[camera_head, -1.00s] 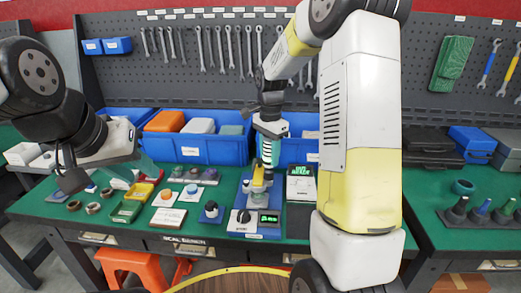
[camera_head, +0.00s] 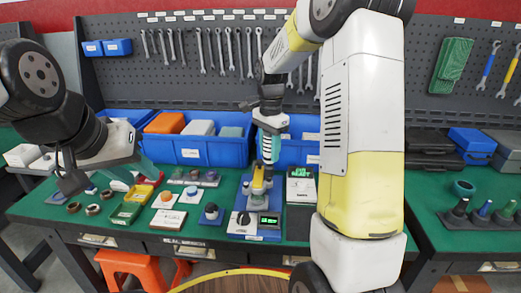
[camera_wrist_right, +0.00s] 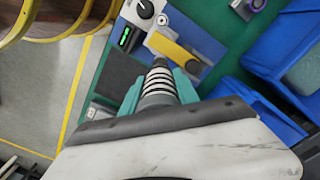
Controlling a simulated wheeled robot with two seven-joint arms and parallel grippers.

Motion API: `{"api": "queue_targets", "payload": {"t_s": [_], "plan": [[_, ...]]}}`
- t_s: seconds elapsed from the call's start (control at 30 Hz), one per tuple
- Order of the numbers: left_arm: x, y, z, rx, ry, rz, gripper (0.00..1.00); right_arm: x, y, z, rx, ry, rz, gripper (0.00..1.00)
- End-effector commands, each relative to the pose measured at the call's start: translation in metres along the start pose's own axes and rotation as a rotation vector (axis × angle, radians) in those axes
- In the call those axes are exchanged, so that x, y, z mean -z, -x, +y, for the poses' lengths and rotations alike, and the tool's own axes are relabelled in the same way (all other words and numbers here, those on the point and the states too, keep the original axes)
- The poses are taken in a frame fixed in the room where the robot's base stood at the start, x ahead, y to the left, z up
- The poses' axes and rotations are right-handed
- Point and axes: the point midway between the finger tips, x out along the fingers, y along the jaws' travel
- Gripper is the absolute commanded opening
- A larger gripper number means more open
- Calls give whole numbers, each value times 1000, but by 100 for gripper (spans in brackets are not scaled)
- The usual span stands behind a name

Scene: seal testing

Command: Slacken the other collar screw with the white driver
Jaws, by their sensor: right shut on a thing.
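My right gripper (camera_head: 268,148) is shut on the white driver (camera_wrist_right: 158,86), which shows black and white bands between the teal fingers in the right wrist view. The driver points down at the yellow-topped test fixture (camera_head: 259,184) on the blue base; the fixture's yellow arm also shows in the wrist view (camera_wrist_right: 174,47). Whether the driver's tip touches a screw is hidden; the collar screws are too small to tell. My left gripper (camera_head: 140,168) hangs over the left of the bench, and its finger opening is unclear.
A black knob (camera_head: 243,218) and a green-lit display (camera_head: 269,220) sit at the fixture's front. A second meter (camera_head: 301,187) stands to its right. Blue bins (camera_head: 200,150) line the back. Small trays and rings lie to the left. The dark green mat (camera_head: 345,230) is partly hidden by my arm.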

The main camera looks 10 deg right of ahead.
Motion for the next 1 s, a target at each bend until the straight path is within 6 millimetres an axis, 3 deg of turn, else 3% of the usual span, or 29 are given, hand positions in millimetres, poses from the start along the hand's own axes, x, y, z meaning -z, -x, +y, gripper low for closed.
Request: {"api": "queue_targets", "payload": {"t_s": [0.7,1.0], "plan": [[0,0,0,0,0,0,36,0,47,-1,6,-1,2,0],[0,0,0,0,0,0,36,0,50,0,4,-1,1,0]]}}
